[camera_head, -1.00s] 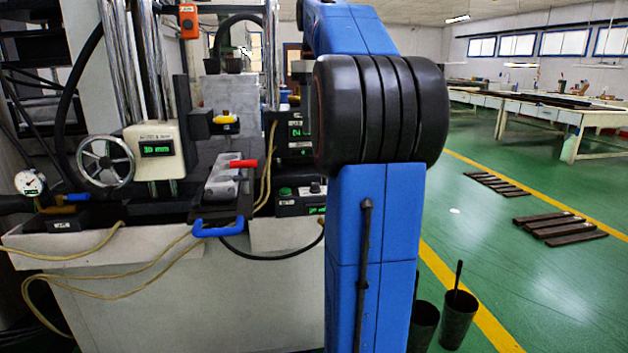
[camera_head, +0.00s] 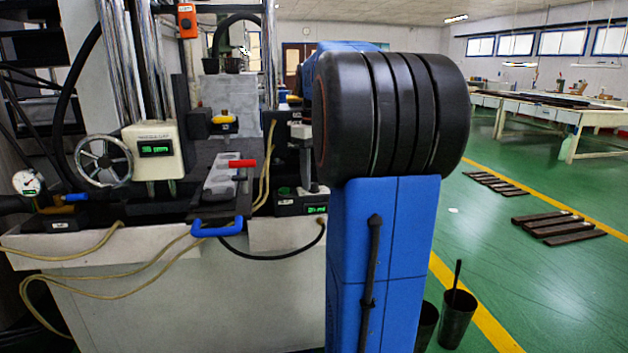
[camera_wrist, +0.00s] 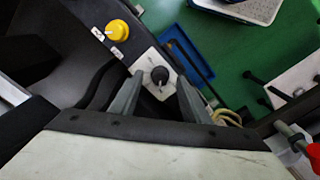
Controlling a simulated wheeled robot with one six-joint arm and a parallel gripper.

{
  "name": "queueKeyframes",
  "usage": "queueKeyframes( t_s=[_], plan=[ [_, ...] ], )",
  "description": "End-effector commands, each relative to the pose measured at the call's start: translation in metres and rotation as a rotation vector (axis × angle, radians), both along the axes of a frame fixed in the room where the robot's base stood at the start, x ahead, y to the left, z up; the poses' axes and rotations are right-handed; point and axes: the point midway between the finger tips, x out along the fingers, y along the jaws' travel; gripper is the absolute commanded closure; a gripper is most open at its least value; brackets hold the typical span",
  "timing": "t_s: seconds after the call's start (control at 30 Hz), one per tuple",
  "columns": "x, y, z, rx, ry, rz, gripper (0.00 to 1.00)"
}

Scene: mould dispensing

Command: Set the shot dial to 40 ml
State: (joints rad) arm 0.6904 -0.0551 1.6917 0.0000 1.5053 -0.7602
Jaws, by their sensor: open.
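The dial, a black round knob (camera_wrist: 159,75) on a white plate (camera_wrist: 143,66), shows in the wrist view. My gripper (camera_wrist: 160,85) is open, with one dark finger on each side of the knob. I cannot tell whether the fingers touch it. The dial's scale is too small to read. In the head view, a small dark box with a green readout (camera_head: 317,210) stands left of my arm; its digits are unclear. I cannot make out my gripper clearly in the head view.
A yellow button (camera_wrist: 118,31) sits near the knob on the same dark panel. In the head view, a handwheel (camera_head: 103,161), a red-handled grey block (camera_head: 222,175) and a blue handle (camera_head: 218,228) are on the machine. Black bins (camera_head: 457,318) stand on the floor at right.

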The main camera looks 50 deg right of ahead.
Motion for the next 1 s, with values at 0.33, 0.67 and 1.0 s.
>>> queueKeyframes(
  t_s=[0.33, 0.67, 1.0],
  plan=[
    [-0.0001, 0.0001, -0.0122, 0.0, 0.0, 0.0, 0.57],
    [-0.0001, 0.0001, -0.0118, 0.0, 0.0, 0.0, 0.98],
    [-0.0001, 0.0, -0.0116, 0.0, 0.0, -0.042, 0.98]
  ],
)
